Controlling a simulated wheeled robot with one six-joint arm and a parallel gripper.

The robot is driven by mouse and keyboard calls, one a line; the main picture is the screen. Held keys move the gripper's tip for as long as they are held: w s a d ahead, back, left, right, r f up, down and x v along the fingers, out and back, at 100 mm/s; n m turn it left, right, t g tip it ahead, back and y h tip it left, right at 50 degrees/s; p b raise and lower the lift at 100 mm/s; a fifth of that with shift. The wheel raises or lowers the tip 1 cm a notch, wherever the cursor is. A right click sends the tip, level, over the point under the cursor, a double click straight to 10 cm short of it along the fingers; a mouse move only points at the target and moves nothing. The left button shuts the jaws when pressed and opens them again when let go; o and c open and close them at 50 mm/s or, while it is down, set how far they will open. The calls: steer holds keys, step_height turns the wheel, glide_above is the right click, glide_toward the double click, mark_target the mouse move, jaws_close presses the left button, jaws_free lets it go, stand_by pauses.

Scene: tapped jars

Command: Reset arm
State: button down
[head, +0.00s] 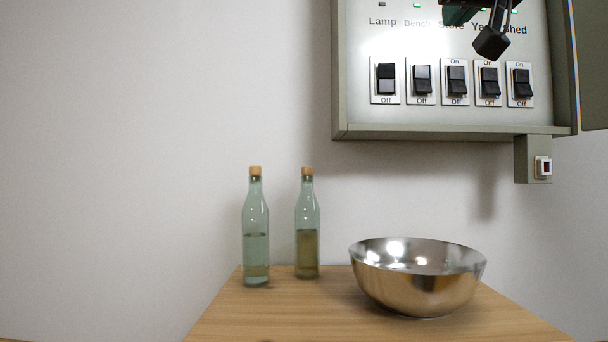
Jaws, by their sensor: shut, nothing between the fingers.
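My gripper (491,43) hangs at the top right of the head view, in front of the upper part of a switch panel (390,112). Its dark fingers are shut with nothing held. It partly covers the labels around "Store" and "Yard". The rest of my arm is out of frame above. The panel carries a row of several black rocker switches, from the Lamp switch (386,78) on the left to the Shed switch (521,83) on the right. My gripper is above the switches, and I see no contact with them.
Below, a wooden table (260,318) holds two corked bottles, one with clear liquid (256,245) and one with brownish liquid (307,250), and a shiny metal bowl (418,285). The panel's open door (590,65) stands at the right edge. A small box (533,160) hangs below the panel.

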steer(key=a+f+n+g+y+b, duration=0.1)
steer(key=a+f+n+g+y, duration=0.2)
steer(key=f, duration=1.1)
steer(key=a+f+n+g, duration=0.3)
steer(key=a+f+g, duration=0.1)
steer(key=f, duration=0.9)
steer(key=s+f+g, duration=0.5)
steer(key=s+f, duration=0.4)
steer(key=f, duration=0.3)
steer(key=s+d+f+n+g+y, duration=0.1)
steer(key=s+f+g, duration=0.4)
steer(key=s+f, duration=0.5)
step_height(320, 180, down, 3)
steer(key=shift+s+r+b, duration=0.1)
steer(key=shift+s+b, duration=0.15)
steer(key=shift+b, duration=0.15)
